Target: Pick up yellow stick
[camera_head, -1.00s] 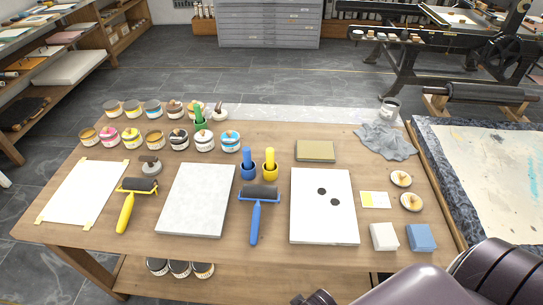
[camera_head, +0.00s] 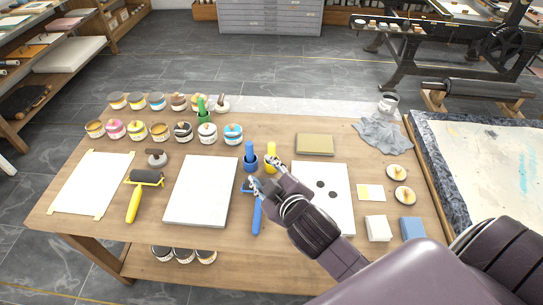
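The yellow stick (camera_head: 271,151) stands upright in a small yellow cup (camera_head: 269,167) near the middle of the table. A blue stick (camera_head: 249,151) stands in a blue cup just left of it. My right gripper (camera_head: 262,171) is over the table, its fingers apart and empty, in front of the two cups. One finger overlaps the lower part of the yellow cup in the picture; I cannot tell whether it touches. My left gripper is not in view.
A blue-handled roller (camera_head: 257,213) lies partly hidden behind my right gripper. White slabs (camera_head: 201,190) lie to both sides. A green stick (camera_head: 201,108) and several ink jars stand at the back left. An olive block (camera_head: 314,145) lies right of the yellow stick.

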